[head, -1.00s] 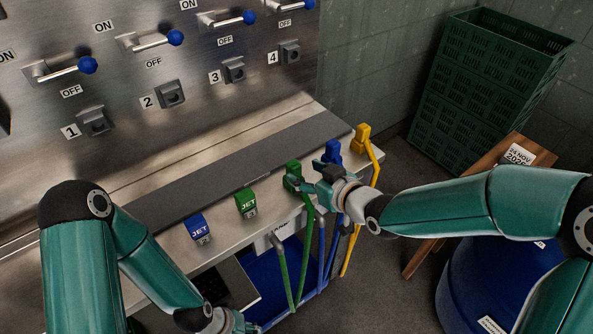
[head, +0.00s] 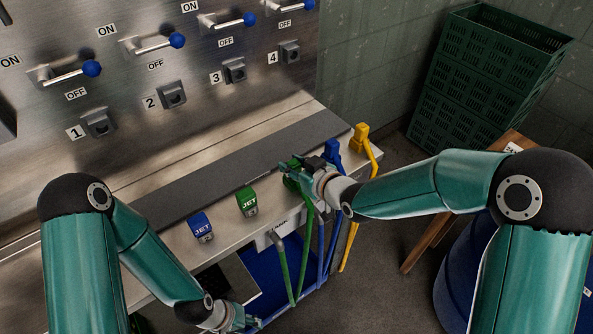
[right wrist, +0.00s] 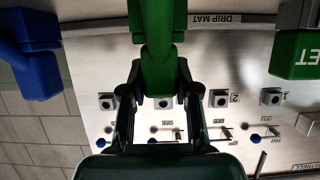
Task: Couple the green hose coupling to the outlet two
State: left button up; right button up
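The green hose coupling (head: 291,184) is at the front edge of the bench, with its green hose hanging below it. My right gripper (head: 294,166) is at this coupling. In the right wrist view the coupling (right wrist: 158,65) lies between the two fingers of the gripper (right wrist: 159,85). The gaps beside it are too small to tell whether the fingers press on it. Outlet two (head: 172,95) is a square grey socket on the steel wall panel, with nothing on it. It also shows in the right wrist view (right wrist: 218,98). My left gripper (head: 236,320) is low, in front of the bench, partly cut off.
A blue JET block (head: 200,226) and a green JET block (head: 247,201) stand left of the coupling. A blue coupling (head: 332,152) and a yellow one (head: 361,137) stand right of it. The dark drip mat (head: 230,175) lies clear below the panel. Lever valves sit above the outlets.

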grip_shut()
jog(key=shift+r, duration=0.1)
jog(key=shift+r, duration=0.75)
notch_tip(320, 180, up, 9)
jog(key=shift+r, duration=0.15)
notch_tip(320, 180, up, 9)
jog(key=p, duration=0.5)
send_over(293, 162)
jog(key=shift+r, duration=0.1)
jog(key=shift+b, duration=0.3)
